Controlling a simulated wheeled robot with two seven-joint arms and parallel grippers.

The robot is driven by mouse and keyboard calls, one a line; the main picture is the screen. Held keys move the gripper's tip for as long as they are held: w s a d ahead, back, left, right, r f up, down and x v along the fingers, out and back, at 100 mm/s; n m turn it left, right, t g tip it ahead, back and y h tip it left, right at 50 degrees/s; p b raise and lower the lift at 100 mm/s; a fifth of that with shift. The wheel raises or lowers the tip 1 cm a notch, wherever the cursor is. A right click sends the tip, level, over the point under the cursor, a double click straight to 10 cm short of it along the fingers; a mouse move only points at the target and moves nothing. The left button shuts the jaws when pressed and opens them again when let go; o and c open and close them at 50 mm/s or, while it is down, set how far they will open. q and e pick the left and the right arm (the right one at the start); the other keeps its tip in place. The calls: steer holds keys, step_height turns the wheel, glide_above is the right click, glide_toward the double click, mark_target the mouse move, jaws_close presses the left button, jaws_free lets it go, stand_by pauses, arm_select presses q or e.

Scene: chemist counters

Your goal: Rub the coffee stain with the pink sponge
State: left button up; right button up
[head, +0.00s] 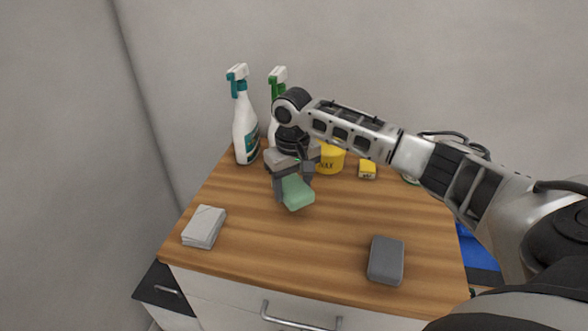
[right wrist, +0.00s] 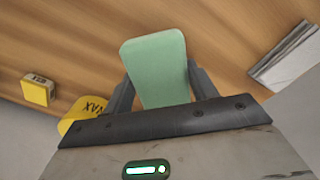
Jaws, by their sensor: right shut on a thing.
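My right gripper (head: 291,180) is shut on a green sponge (head: 298,194) and holds it over the back middle of the wooden counter top (head: 290,240). In the right wrist view the green sponge (right wrist: 154,66) sits between the two dark fingers, its free end pointing away from the palm. Whether it touches the wood I cannot tell. I see no pink sponge and no coffee stain in either view; the arm and gripper hide part of the counter. My left gripper is not in view.
Two spray bottles, one teal-topped (head: 245,125) and one green-topped (head: 277,88), stand at the back left. A yellow wax tin (head: 330,160) and small yellow box (head: 367,169) are behind.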

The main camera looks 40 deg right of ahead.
steer(key=shift+r, duration=2.1)
